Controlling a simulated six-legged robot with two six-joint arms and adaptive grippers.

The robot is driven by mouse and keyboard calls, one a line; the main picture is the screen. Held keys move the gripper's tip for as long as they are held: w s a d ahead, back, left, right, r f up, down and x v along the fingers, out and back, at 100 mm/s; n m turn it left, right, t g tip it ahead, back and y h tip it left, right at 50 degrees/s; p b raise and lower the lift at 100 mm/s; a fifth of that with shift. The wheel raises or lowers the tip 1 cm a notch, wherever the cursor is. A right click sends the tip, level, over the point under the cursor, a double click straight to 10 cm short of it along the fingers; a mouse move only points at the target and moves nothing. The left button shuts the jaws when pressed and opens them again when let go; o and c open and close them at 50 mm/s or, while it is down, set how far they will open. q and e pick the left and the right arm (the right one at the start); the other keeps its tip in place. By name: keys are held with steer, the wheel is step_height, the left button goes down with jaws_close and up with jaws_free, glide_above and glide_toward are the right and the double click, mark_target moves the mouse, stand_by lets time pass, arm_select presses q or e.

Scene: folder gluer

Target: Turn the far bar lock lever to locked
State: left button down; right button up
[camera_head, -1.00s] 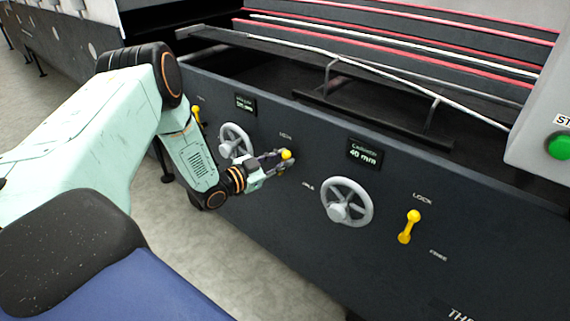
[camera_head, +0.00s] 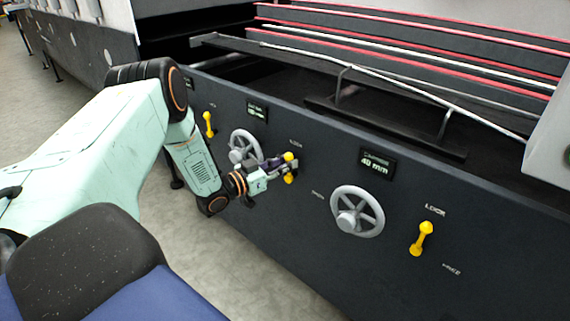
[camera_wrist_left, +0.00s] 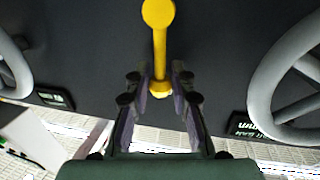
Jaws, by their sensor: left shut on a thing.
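Three yellow lock levers show on the dark machine panel in the head view. The middle lever (camera_head: 288,157) stands near upright, round knob at the top, beside the left gripper. The left gripper (camera_head: 282,168) is shut on this lever and hides part of its shaft. In the left wrist view the lever (camera_wrist_left: 160,45) runs between the two fingers (camera_wrist_left: 158,88), with its knob beyond them. Another lever (camera_head: 208,124) is at the left, and a third (camera_head: 421,238) is at the right, tilted slightly, between LOCK and FREE labels. The right gripper is out of view.
Grey handwheels stand on the panel, one (camera_head: 245,150) close behind the left gripper and one (camera_head: 357,212) to its right. Small displays (camera_head: 377,163) sit above them. Rails and red strips run along the machine top. The floor (camera_head: 185,240) in front is clear.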

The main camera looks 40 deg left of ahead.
arm_select(q)
steer(key=shift+r, duration=0.1)
steer(key=c, duration=1.1)
jaws_free()
steer(key=shift+c, duration=0.2)
steer(key=v, duration=1.2)
